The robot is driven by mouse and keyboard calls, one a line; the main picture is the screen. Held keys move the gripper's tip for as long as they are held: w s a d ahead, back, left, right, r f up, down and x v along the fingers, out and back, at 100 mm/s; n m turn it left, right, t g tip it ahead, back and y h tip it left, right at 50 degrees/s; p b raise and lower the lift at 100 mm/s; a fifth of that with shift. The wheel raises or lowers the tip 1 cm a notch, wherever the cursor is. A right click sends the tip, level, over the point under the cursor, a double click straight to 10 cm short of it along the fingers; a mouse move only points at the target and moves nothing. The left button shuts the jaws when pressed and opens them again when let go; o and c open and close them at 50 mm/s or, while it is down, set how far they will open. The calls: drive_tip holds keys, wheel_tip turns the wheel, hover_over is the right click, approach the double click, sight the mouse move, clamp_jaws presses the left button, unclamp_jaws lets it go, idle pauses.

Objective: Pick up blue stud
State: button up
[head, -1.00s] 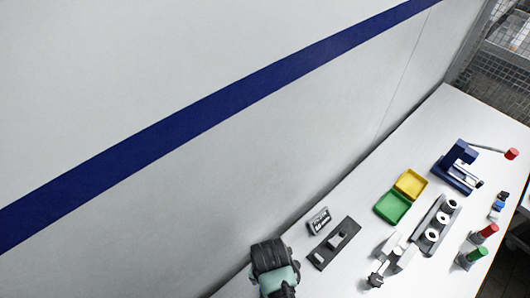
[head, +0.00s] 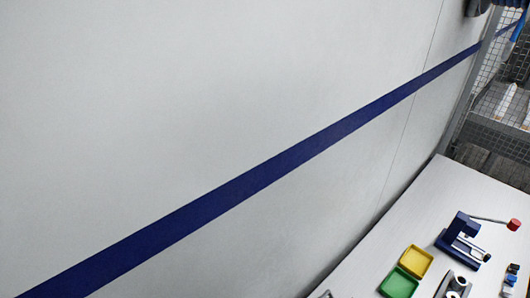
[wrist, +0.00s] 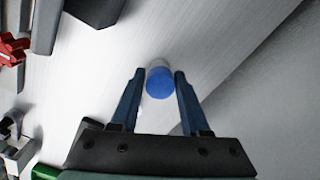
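In the wrist view a short round stud with a bright blue end (wrist: 160,85) and a pale grey part beyond it sits between the tips of my gripper (wrist: 159,74). The two dark blue fingers stand one on each side, very close to it. Whether they touch and grip it, or whether it rests on the surface, I cannot tell. In the head view my gripper is out of sight. Small blue and dark pieces (head: 510,281) lie by the right edge there.
The head view shows a yellow tray (head: 416,262), a green tray (head: 398,283), and a dark blue press (head: 462,240) with a red-knobbed lever on the white table (head: 440,190). A wall stands behind. In the wrist view a red part (wrist: 12,48) lies at left.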

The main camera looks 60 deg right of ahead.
clamp_jaws()
